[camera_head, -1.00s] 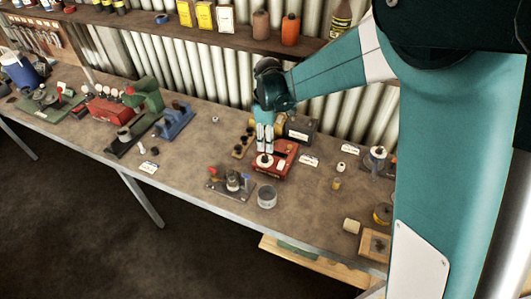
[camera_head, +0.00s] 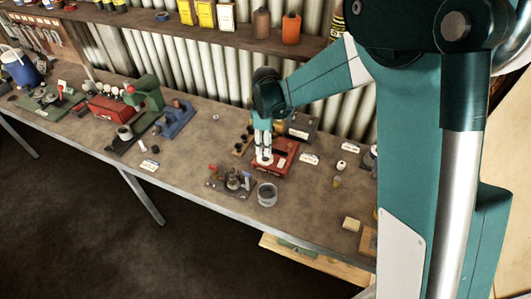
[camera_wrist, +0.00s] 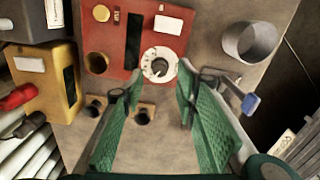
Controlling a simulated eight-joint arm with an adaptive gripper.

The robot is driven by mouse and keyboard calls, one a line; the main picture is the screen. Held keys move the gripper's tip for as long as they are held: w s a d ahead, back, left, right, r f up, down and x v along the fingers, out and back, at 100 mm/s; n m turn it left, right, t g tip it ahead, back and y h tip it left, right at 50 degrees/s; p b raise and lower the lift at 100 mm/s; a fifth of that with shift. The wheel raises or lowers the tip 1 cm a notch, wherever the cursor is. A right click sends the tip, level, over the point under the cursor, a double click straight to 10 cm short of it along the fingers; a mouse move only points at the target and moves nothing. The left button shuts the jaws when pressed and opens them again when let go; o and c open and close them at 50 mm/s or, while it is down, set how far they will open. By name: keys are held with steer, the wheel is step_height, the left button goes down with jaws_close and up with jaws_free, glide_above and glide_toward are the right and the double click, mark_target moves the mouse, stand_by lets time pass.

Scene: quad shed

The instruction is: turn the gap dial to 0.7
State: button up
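The white round dial (camera_wrist: 159,64) sits on the top face of a red box (camera_wrist: 118,32). Marks run around its rim and a small knob with a dark pointer is at its centre; the numbers are too small to read. The red box also shows in the head view (camera_head: 287,157), under my gripper (camera_head: 264,155). In the wrist view my gripper (camera_wrist: 158,80) has its two green fingers apart, one on each side of the dial's near edge. Nothing is between the fingers, and I cannot tell whether they touch the dial.
A grey round tin (camera_head: 267,195) and a small fixture with a red-handled part (camera_head: 232,181) stand in front of the red box. A yellow box (camera_wrist: 47,76) is beside it in the wrist view. A blue-tipped tool (camera_wrist: 249,103) lies near the right finger.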

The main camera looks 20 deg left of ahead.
steer(key=shift+f, duration=2.45)
steer(key=shift+c, duration=0.3)
steer(key=c, duration=0.8)
